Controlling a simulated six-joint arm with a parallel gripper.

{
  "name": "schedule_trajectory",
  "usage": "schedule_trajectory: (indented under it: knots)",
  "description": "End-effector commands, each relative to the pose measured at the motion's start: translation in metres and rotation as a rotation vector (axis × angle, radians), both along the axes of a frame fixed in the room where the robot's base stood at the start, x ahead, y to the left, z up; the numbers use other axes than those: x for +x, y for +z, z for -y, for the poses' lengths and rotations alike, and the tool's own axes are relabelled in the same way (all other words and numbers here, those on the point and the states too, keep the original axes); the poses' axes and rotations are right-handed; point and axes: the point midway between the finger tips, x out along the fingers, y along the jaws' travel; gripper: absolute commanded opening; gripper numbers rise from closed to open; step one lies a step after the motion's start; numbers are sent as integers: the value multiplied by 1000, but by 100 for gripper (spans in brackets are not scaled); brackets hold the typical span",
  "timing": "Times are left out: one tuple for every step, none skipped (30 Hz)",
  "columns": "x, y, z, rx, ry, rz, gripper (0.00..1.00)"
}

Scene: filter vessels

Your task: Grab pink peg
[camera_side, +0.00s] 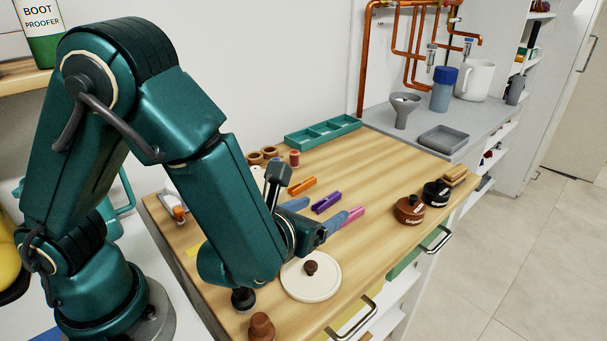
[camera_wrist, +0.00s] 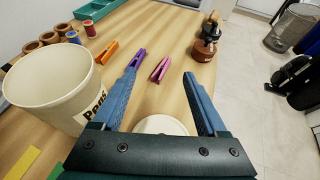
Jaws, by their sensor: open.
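The pink peg (camera_side: 355,214) lies on the wooden worktop, just past the tip of one blue finger in the side view. In the wrist view the pink peg (camera_wrist: 160,69) shows between the fingertips, slightly ahead of them. My gripper (camera_side: 328,208) is open and empty, low over the worktop; it also shows in the wrist view (camera_wrist: 159,72). The purple peg (camera_side: 327,203) lies beside the pink one, and in the wrist view (camera_wrist: 138,58) it is close to the left fingertip. The orange peg (camera_side: 302,187) lies farther left.
A cream bucket marked "Pegs" (camera_wrist: 52,88) stands left of my gripper. A round white lid (camera_side: 322,284) with a dark knob lies near the front edge. Brown (camera_side: 409,210) and black (camera_side: 436,193) containers stand right. A teal tray (camera_side: 322,132) sits at the back.

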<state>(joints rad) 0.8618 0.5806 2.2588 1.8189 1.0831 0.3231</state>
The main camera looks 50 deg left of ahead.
Motion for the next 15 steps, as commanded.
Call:
schedule_trajectory:
  knots:
    - [-1, -12, -1, 9, -2, -8, 75]
    - [-1, -16, 0, 6, -1, -6, 75]
    - [0, -22, 0, 6, 0, -4, 75]
    - [0, -25, 0, 4, 0, -3, 75]
    - [0, -28, 0, 2, 0, -3, 75]
    - [0, -30, 0, 0, 1, -1, 75]
    - [0, -32, 0, -1, 1, -1, 75]
    - [1, -34, -1, -3, 2, 0, 75]
    - [3, -35, -1, -4, 4, 1, 75]
    - [5, -37, -2, -5, 4, 2, 75]
    - [8, -38, -3, -4, 5, 0, 75]
    - [13, -40, -5, -5, 8, 2, 75]
    - [17, -42, -7, -5, 8, 2, 75]
    - [21, -44, -9, -4, 10, 2, 75]
    - [28, -47, -11, -5, 10, 2, 75]
